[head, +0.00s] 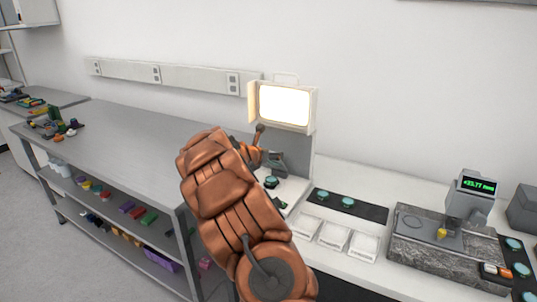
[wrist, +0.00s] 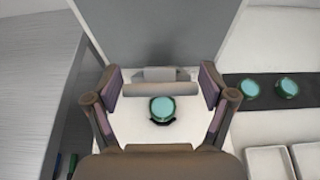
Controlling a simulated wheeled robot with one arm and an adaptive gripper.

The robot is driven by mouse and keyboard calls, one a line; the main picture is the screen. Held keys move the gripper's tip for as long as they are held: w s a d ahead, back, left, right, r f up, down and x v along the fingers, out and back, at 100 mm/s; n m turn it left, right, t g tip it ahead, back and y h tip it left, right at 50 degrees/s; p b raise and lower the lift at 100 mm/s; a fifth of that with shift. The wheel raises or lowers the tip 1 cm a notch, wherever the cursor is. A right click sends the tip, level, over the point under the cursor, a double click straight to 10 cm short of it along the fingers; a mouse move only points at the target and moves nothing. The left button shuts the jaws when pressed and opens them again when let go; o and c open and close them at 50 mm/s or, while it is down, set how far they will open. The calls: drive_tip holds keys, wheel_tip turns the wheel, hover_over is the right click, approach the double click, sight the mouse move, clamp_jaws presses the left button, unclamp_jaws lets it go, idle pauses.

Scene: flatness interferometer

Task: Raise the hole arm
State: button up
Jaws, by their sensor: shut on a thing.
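The flatness interferometer (head: 306,158) stands at the end of the grey bench, with a lit white window at its top. A grey crossbar (wrist: 160,89), which I take to be the hole arm, lies between my fingers in the wrist view. A teal-topped round disc (wrist: 162,107) sits in a dark holder just in front of the bar. In the head view, my arm hides much of the gripper and bar; a dark grey part (head: 277,161) shows beside them.
A dark mat with teal discs (head: 348,202) and white trays (head: 334,236) lie to the right. Further right is a granite-based gauge (head: 440,238) with a green display. The grey bench (head: 130,128) on the left has a mostly clear top.

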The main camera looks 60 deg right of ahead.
drive_tip(key=o, duration=1.5)
drive_tip(key=shift+o, duration=0.2)
drive_tip(key=v, duration=1.2)
